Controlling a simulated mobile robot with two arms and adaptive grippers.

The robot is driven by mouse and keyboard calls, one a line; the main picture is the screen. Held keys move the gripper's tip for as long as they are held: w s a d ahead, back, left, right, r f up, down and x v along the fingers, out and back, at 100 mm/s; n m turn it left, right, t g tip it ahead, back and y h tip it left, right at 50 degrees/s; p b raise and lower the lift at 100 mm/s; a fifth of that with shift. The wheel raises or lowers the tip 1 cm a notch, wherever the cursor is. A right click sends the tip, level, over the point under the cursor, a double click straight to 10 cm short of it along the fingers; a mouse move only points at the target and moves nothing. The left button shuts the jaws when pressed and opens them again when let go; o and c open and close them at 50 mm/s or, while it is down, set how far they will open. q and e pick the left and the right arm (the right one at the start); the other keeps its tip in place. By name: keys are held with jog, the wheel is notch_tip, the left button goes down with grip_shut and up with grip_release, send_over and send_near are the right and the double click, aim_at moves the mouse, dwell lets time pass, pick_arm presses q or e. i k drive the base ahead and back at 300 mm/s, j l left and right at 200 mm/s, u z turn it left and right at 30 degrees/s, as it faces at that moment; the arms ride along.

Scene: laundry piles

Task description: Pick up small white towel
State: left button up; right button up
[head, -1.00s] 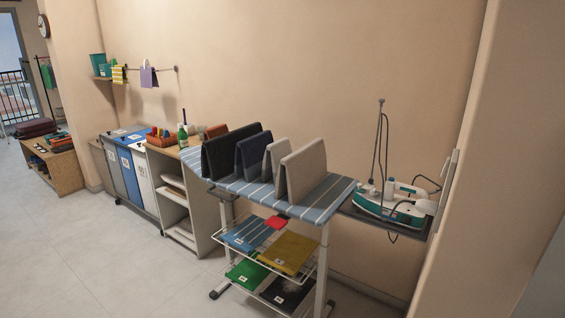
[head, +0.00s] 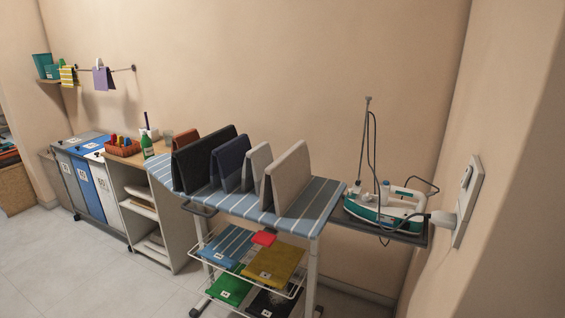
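Several folded towels stand tent-like in a row on the blue striped ironing board (head: 322,192) in the head view. A small pale, off-white towel (head: 257,163) stands between a navy towel (head: 230,160) on its left and a larger pale greyish towel (head: 288,176) on its right. The larger pale towel partly overlaps it in view. A black towel (head: 203,158) and a brown one (head: 185,138) are further left. Neither of my grippers is in view.
A steam iron (head: 385,208) sits on a shelf at the board's right end, its cord rising on a pole. Wire racks under the board hold folded cloths, including a mustard one (head: 272,264). Bins (head: 95,185) and a shelf unit (head: 150,205) stand left. Floor at lower left is clear.

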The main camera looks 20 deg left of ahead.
aim_at(260, 157)
jog(key=i+j+z, duration=0.1)
jog(key=j, duration=0.4)
jog(key=i+j+z, duration=0.1)
jog(key=j, duration=0.45)
jog(key=i+j+z, duration=0.1)
jog(key=i+j, duration=0.15)
jog(key=j, duration=0.25)
jog(key=i+j+z, duration=0.1)
jog(key=j, duration=0.45)
jog(key=i+j+z, duration=0.1)
jog(key=j, duration=0.45)
